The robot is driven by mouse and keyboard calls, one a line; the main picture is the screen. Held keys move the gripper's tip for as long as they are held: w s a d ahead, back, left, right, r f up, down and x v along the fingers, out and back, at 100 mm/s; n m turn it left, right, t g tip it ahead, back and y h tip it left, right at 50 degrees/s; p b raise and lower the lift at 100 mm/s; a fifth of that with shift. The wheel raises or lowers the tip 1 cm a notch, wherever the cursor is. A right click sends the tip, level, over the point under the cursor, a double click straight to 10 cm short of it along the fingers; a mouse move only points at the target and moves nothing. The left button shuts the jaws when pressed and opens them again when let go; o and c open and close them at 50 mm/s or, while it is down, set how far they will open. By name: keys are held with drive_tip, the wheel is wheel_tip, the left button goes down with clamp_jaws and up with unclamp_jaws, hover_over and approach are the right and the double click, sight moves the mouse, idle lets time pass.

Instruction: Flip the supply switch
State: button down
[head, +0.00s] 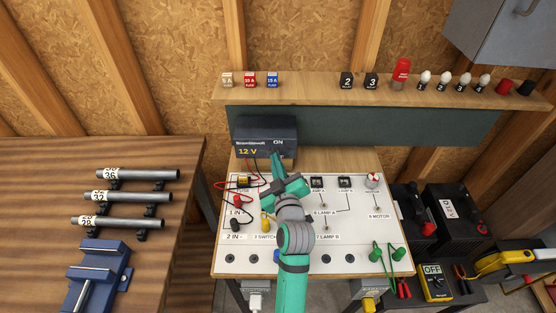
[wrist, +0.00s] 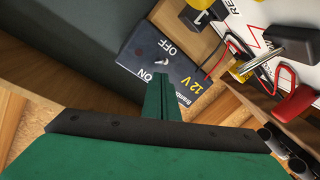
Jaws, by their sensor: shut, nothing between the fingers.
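The supply (head: 265,126) is a dark box marked Bramblevolt, 12 V and ON, at the back left of the board in the head view. In the wrist view its front panel (wrist: 132,68) shows OFF and ON labels. A small supply switch lever (wrist: 163,62) stands between those labels; which way it leans is hard to tell. My gripper (head: 277,156) is shut and empty, close in front of the supply's right part, hiding that part in the head view. In the wrist view the fingertips (wrist: 167,78) are near the ON label; whether they touch the panel is unclear.
My arm reaches over the white circuit board (head: 230,245). Red and black leads (head: 225,184) run left of my gripper. A shelf (head: 310,88) with fuses and bulbs is behind. A bench (head: 50,185) with tubes and a blue vise (head: 95,275) is left.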

drive_tip(key=v, duration=1)
drive_tip(key=shift+d, duration=0.2)
